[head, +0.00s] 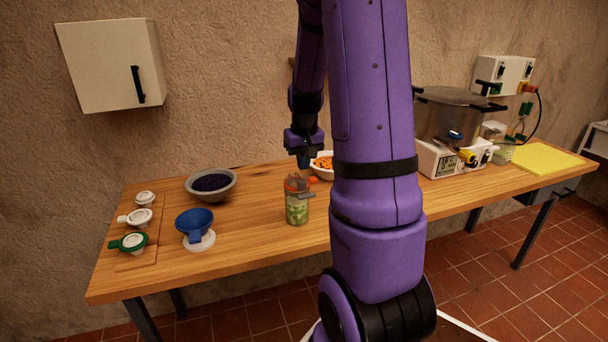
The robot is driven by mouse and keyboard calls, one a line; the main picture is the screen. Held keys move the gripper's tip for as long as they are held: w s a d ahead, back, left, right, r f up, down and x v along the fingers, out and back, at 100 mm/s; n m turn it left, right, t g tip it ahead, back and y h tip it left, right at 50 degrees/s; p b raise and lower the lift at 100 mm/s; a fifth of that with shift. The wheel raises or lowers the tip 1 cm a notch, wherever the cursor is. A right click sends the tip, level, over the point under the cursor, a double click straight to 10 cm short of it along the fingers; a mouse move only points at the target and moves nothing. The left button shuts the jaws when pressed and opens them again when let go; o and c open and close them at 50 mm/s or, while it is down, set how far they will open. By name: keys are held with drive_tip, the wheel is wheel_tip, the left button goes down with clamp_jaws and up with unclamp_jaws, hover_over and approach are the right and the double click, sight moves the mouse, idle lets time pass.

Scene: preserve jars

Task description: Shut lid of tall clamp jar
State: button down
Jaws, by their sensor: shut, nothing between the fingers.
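The tall clamp jar (297,212) stands upright on the wooden table, left of my arm. It is clear glass with green pieces inside and an orange-red seal at its top. Its glass lid is at the mouth, but I cannot tell whether it lies flat or is tilted. A grey clamp part (307,196) sticks out to the right near the rim. My gripper (304,164) points down just above and behind the jar top, shut and empty. I cannot tell whether it touches the lid.
A blue funnel (194,221) and a grey bowl (211,184) of dark berries stand left of the jar. Several small lids (139,218) lie farther left. A white bowl (322,166) of orange pieces is behind my arm. A big pot (449,122) stands right.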

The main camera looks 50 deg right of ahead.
drive_tip(key=s+a+r, duration=0.2)
drive_tip(key=s+r, duration=0.2)
drive_tip(key=r, duration=0.4)
drive_tip(key=shift+a, duration=0.2)
drive_tip(key=shift+a, duration=0.1)
drive_tip(key=s+a+r+n+t, duration=0.1)
drive_tip(key=a+r, duration=0.3)
drive_tip(key=a, duration=0.3)
drive_tip(key=s+a+r+n+t, duration=0.1)
drive_tip(key=a+r+n, duration=0.15)
drive_tip(key=a, duration=0.45)
drive_tip(key=s+a+r+n+t, duration=0.2)
drive_tip(key=s+a+r, duration=0.1)
drive_tip(key=s+a, duration=0.6)
drive_tip(key=a, duration=0.3)
drive_tip(key=shift+s+r+t, duration=0.25)
drive_tip(key=shift+r+t, duration=0.05)
drive_tip(key=shift+r, duration=0.05)
